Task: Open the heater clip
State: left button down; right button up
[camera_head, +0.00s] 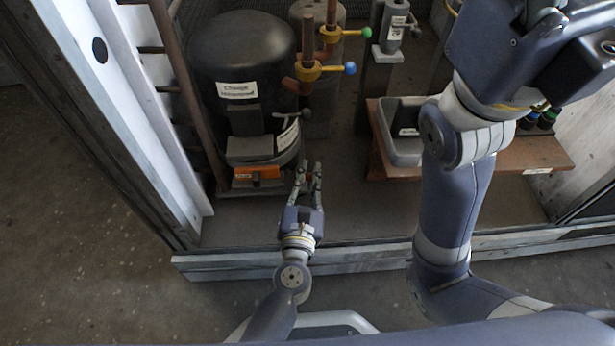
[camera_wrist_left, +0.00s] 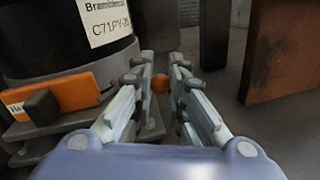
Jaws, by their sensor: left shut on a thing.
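The dark compressor (camera_head: 245,65) stands at the left in the housing. An orange block with a label, which looks like the heater (camera_head: 257,173), sits low at its front; it also shows at the left of the left wrist view (camera_wrist_left: 65,97). My left gripper (camera_head: 311,165) is just right of the compressor's base, fingers pointing away from me. In the left wrist view its fingertips (camera_wrist_left: 160,76) close around a small orange round piece (camera_wrist_left: 160,86), which looks like the clip's end. How this piece joins the heater is hidden. My right arm rises at the right; its gripper does not show.
Pipes with a yellow-and-blue valve (camera_head: 322,70) and a green-handled valve (camera_head: 345,33) stand behind my left gripper. A grey bin (camera_head: 400,148) sits on a brown shelf (camera_head: 520,155) at the right. The housing's front sill (camera_head: 370,258) runs below. The floor around my left gripper is clear.

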dwell(0.3)
pick_arm(q)
jog(key=c, duration=1.8)
grip_release()
jog(key=shift+s, duration=0.1)
jog(key=shift+s, duration=0.3)
jog(key=s, duration=0.3)
jog(key=s+a, duration=0.1)
jog(key=s, duration=0.3)
jog(key=s+a, duration=0.1)
jog(key=s, duration=0.3)
jog(key=shift+a, duration=0.1)
